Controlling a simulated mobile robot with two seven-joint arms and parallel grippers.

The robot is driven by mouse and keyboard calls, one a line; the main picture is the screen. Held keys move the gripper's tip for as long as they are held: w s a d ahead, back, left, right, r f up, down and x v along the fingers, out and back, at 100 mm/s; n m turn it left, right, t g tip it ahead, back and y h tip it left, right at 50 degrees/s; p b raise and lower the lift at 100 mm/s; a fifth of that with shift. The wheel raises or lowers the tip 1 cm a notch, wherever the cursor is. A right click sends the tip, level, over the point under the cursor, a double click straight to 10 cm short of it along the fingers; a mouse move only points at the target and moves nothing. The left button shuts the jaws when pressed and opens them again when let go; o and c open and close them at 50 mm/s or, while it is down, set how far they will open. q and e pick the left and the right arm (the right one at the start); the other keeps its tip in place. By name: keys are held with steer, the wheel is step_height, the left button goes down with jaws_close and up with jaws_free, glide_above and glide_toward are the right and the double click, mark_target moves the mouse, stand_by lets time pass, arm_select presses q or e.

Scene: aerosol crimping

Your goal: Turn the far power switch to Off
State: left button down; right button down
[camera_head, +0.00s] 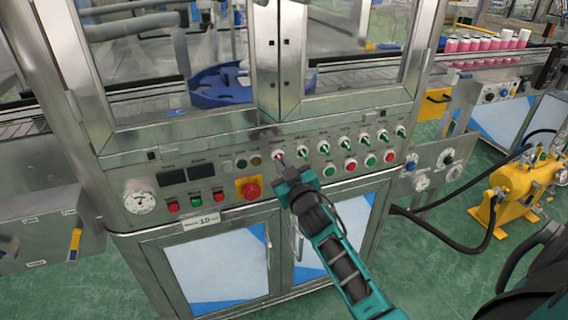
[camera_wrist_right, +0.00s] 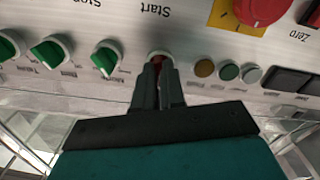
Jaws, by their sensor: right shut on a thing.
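The power switch (camera_head: 278,154) is a small knob with a pale round base at the left end of the upper row of knobs on the machine's front panel. In the right wrist view the red knob of the power switch (camera_wrist_right: 158,57) shows between my fingertips, mostly hidden by them. My right gripper (camera_head: 283,162) reaches up to the panel from the lower right and is shut on this knob; its fingers also show in the wrist view (camera_wrist_right: 158,82). The knob's exact angle cannot be read. My left gripper is not in view.
Several green knobs (camera_head: 324,148) continue the row to the right, with green and red push buttons (camera_head: 350,164) below. A red emergency button (camera_head: 251,189) on a yellow plate sits at lower left of the switch. Indicator lamps (camera_wrist_right: 228,72) lie beside the knob.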

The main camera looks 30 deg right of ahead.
steer(key=shift+n, duration=0.8)
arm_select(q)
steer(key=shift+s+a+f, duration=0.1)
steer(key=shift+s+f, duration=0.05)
arm_select(e)
steer(key=shift+n, duration=0.4)
steer(key=c, duration=1.2)
jaws_free()
steer(key=shift+s, duration=0.15)
arm_select(q)
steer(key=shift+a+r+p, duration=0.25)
steer(key=shift+p, duration=0.2)
arm_select(e)
steer(key=v, duration=1.2)
steer(key=shift+s+f, duration=0.1)
steer(key=shift+s, duration=0.25)
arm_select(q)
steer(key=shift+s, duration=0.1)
arm_select(e)
steer(key=shift+a, duration=0.15)
